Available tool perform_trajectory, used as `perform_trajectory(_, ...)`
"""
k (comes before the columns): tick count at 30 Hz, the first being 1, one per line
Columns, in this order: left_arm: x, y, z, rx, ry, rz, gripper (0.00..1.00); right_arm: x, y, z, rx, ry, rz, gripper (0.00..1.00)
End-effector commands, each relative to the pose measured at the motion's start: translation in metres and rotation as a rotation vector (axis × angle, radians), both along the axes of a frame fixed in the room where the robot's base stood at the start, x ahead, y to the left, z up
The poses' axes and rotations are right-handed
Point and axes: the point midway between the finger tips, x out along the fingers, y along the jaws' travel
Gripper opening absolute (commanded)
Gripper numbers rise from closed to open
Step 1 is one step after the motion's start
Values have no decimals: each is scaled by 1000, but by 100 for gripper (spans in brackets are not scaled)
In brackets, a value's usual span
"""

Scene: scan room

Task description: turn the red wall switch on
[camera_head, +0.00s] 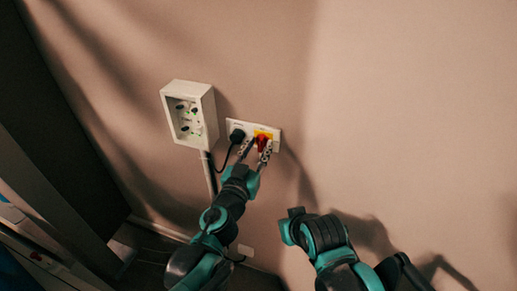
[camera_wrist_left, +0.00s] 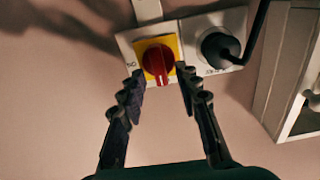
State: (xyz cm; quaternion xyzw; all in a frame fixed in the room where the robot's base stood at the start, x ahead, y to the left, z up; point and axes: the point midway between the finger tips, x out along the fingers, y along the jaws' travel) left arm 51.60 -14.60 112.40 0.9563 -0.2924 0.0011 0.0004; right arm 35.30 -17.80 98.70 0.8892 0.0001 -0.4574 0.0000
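The red wall switch (camera_head: 262,141) is a red rotary knob on a yellow square, set in a white wall plate (camera_head: 234,123). In the left wrist view the red knob (camera_wrist_left: 158,62) shows its white mark pointing toward the gripper side. My left gripper (camera_head: 256,150) is at the switch, with its fingers apart. In the left wrist view the fingers of my left gripper (camera_wrist_left: 160,87) are open on either side of the knob's near end, with gaps visible. My right arm (camera_head: 325,240) is at the lower middle; its fingers cannot be made out.
A black plug (camera_head: 237,135) with a cable sits left of the switch on the same plate. A white socket box (camera_head: 189,114) juts from the wall further left. A dark cabinet (camera_head: 50,130) stands at far left. The wall at right (camera_head: 420,110) is bare.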

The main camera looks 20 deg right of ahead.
Motion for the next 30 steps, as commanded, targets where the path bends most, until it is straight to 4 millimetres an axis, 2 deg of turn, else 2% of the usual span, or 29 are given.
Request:
perform_trajectory(9, 3, -2, 0, 0, 0, 1, 33, 0, 0, -1, 0, 0, 0, 0)
perform_trajectory(13, 3, -2, 0, 0, 0, 1, 0, 0, 0, -1, 0, 0, 0, 0)
perform_trajectory(23, 3, -2, 0, 10, -7, 1, 0, 0, 0, 0, 0, 0, 0, 0)
perform_trajectory(30, 3, -3, 1, 83, -55, 0, 0, 0, 0, 1, 0, 0, 0, 0)
